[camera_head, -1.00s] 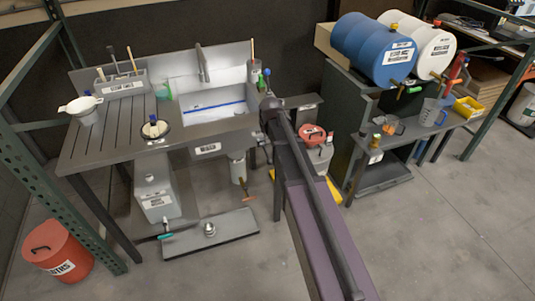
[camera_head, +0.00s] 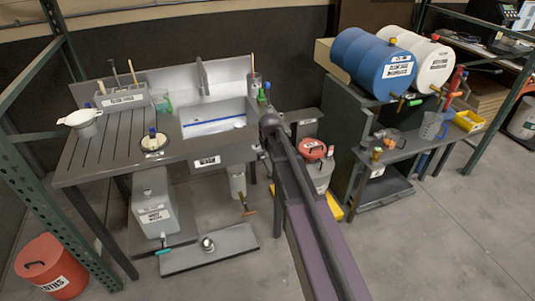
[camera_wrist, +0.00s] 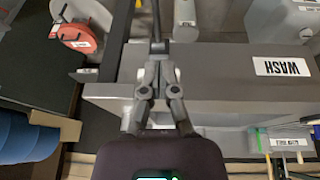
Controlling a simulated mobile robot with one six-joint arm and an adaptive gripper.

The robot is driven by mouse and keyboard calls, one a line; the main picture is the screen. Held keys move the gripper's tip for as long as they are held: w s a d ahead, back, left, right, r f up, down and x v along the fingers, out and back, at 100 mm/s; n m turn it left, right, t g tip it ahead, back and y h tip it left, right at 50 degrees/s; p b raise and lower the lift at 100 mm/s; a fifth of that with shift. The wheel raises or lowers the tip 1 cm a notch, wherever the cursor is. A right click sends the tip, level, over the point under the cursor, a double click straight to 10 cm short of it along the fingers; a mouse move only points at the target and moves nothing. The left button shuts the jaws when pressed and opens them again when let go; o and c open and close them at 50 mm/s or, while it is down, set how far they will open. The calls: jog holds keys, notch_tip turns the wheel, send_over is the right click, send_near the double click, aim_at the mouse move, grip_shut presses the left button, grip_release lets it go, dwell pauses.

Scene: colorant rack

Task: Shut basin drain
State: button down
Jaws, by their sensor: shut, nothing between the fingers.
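The steel basin (camera_head: 205,128) is set into the grey counter at the left, with blue-edged contents inside. A pale cylinder (camera_head: 237,182) hangs below it, and a thin lever with a brown-red end (camera_head: 246,208) hangs beside that. I cannot tell which part works the drain; the basin floor is hidden. In the wrist view my gripper (camera_wrist: 160,54) is shut and empty, close to the counter's dark front face (camera_wrist: 205,60) marked WASH. A thin dark rod (camera_wrist: 156,20) shows just beyond the fingertips; contact cannot be told. In the head view my arm hides most of the gripper.
A red-lidded bin (camera_head: 313,150) stands right of the counter. A grey jug (camera_head: 153,208) and a low floor platform (camera_head: 208,250) are below it. Blue (camera_head: 375,65) and white (camera_head: 425,62) drums are at the right.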

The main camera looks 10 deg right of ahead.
jog(key=b, duration=0.7)
send_over(267, 168)
jog(key=s, duration=0.2)
jog(key=shift+f, duration=3.75)
jog(key=shift+b+x, duration=1.55)
jog(key=shift+x, duration=0.2)
jog(key=shift+s, duration=0.1)
jog(key=shift+d+f, duration=0.1)
jog(key=shift+d, duration=0.1)
jog(key=shift+b, duration=0.3)
